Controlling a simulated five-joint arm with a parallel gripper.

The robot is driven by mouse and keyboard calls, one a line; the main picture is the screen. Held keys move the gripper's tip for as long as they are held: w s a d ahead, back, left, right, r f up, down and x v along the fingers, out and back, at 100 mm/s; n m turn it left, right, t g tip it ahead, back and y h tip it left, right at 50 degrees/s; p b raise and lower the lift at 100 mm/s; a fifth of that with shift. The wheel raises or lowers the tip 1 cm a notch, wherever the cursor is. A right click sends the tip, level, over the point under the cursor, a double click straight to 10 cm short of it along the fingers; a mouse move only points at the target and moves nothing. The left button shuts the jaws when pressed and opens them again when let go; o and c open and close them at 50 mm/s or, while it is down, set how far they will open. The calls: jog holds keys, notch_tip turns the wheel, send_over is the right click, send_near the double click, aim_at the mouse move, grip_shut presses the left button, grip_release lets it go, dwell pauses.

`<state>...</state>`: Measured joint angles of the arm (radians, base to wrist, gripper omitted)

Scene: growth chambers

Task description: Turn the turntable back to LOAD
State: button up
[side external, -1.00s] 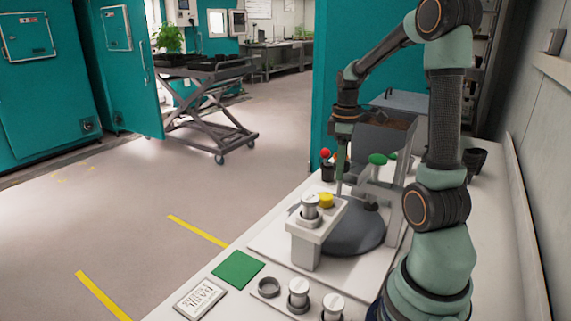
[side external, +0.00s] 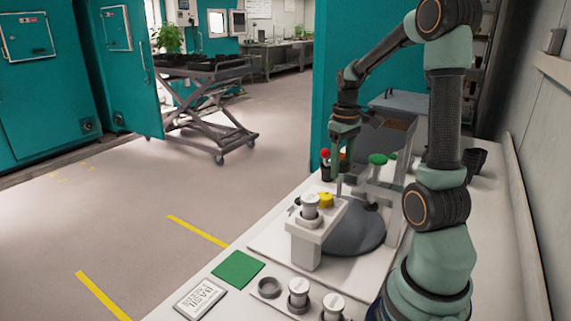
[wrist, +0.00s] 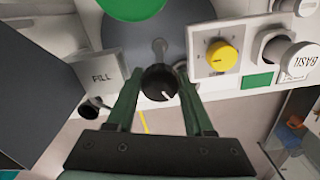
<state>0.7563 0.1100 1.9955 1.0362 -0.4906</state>
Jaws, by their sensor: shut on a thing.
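The turntable is a dark grey disc (side external: 355,236) on the white bench; part of it shows at the top of the wrist view (wrist: 195,15). My gripper (wrist: 158,92) has its green fingers on either side of a black knob (wrist: 158,80) with a white line on it, and is shut on it. A short grey lever (wrist: 160,48) runs from the knob over the disc's edge. In the side view my gripper (side external: 337,178) points down at the disc's far edge. A plate marked FILL (wrist: 103,77) lies left of the knob. No LOAD mark is readable.
A green mat (side external: 238,269) and a BASIL card (side external: 201,299) lie in front.

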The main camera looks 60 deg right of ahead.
jog(key=m, duration=0.6)
jog(key=o, duration=0.8)
jog(key=shift+r, duration=0.1)
jog(key=shift+r, duration=3.45)
